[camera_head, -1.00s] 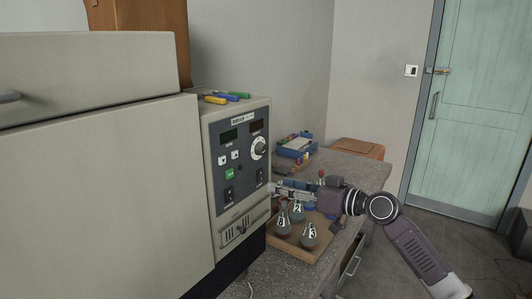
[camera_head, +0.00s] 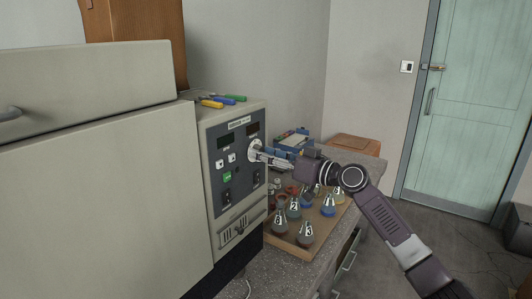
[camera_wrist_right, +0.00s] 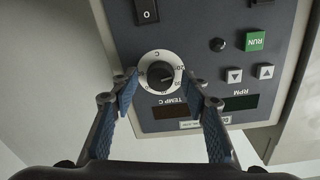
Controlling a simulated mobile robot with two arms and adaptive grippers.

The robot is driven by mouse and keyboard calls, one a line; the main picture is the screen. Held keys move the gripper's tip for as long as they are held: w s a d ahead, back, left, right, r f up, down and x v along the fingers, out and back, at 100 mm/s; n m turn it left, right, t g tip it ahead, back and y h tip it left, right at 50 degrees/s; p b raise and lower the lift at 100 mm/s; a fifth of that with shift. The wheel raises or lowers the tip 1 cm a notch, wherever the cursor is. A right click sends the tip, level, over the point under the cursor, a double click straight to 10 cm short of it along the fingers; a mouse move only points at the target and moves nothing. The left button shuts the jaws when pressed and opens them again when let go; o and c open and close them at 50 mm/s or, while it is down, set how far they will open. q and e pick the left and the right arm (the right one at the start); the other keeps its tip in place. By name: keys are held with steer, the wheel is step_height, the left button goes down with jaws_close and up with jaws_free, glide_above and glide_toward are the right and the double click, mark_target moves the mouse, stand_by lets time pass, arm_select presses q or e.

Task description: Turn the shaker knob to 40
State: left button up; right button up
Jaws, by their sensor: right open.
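The shaker (camera_head: 100,180) is a large beige machine at the left of the head view, with a dark control panel (camera_head: 213,143). Its black knob sits on a round white dial (camera_head: 254,147). In the right wrist view the knob (camera_wrist_right: 160,74) appears upside down near the "TEMP C" label; its pointer setting is too small to read. My right gripper (camera_head: 262,156) is at the panel, in front of the dial. In the wrist view its blue-padded fingers (camera_wrist_right: 160,82) are apart, one on each side of the knob, with gaps visible. My left gripper is out of view.
Several numbered flasks (camera_head: 306,236) stand on a wooden tray (camera_head: 290,243) below my right arm. Screwdrivers (camera_head: 212,104) lie on top of the shaker. A blue box (camera_head: 291,138) stands behind on the bench. The RUN button (camera_wrist_right: 255,41) and switches are near the knob.

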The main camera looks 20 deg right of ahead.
jaws_close()
